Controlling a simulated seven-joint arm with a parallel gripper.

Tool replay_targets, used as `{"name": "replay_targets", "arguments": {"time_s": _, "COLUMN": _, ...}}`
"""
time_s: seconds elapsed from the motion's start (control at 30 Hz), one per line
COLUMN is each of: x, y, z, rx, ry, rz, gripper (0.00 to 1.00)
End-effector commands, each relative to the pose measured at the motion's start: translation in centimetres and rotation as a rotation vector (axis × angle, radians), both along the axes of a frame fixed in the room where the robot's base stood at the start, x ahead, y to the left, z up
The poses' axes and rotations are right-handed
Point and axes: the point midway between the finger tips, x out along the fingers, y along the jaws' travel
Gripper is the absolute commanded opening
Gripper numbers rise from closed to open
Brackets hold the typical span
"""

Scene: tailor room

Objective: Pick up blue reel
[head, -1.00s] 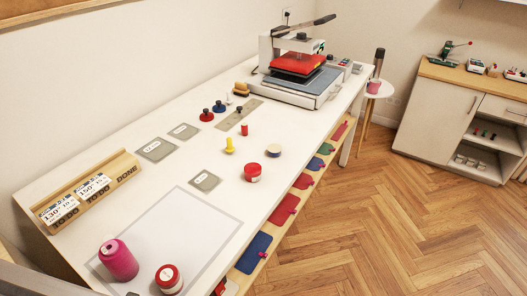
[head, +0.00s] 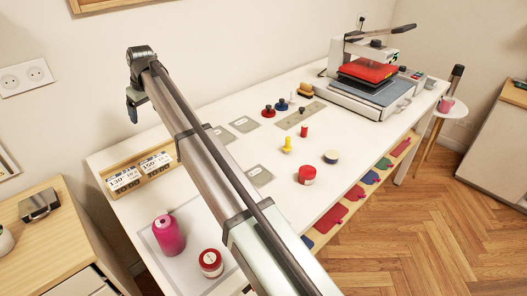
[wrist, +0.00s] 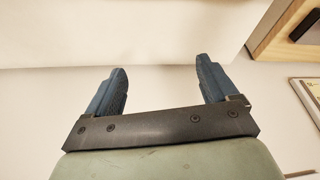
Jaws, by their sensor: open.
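The likely blue reel (head: 331,157) is a small short spool with a dark blue side and pale top. It stands upright on the white table (head: 325,200), right of my arm in the head view. My gripper (head: 132,112) is at the upper left in the head view, raised in front of the wall and far from the reel. In the wrist view the two blue fingers (wrist: 160,66) are wide apart with nothing between them. The reel is not in the wrist view.
A red reel (head: 307,175) and a yellow piece (head: 287,145) stand close to the blue reel. A magenta cone (head: 168,235) and another red reel (head: 211,263) stand at the near end. The heat press (head: 368,80) is at the far end. My arm crosses over the table.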

Motion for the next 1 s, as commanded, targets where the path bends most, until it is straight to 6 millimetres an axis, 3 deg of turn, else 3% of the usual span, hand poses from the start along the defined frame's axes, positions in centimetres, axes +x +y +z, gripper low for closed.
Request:
{"name": "replay_targets", "arguments": {"time_s": 0.03, "x": 1.6, "y": -2.7, "z": 0.1, "rx": 0.002, "ry": -0.001, "rz": -0.034, "gripper": 0.87}}
{"name": "replay_targets", "arguments": {"time_s": 0.2, "x": 6.1, "y": -10.8, "z": 0.5, "rx": 0.005, "ry": -0.008, "rz": -0.134, "gripper": 0.87}}
{"name": "replay_targets", "arguments": {"time_s": 0.5, "x": 11.5, "y": -26.1, "z": 1.1, "rx": 0.005, "ry": -0.021, "rz": -0.313, "gripper": 0.87}}
{"name": "replay_targets", "arguments": {"time_s": 0.77, "x": 13.2, "y": -39.9, "z": 1.5, "rx": -0.004, "ry": -0.025, "rz": -0.468, "gripper": 0.87}}
{"name": "replay_targets", "arguments": {"time_s": 1.0, "x": 12.1, "y": -51.6, "z": 1.5, "rx": -0.011, "ry": -0.005, "rz": -0.637, "gripper": 0.87}}
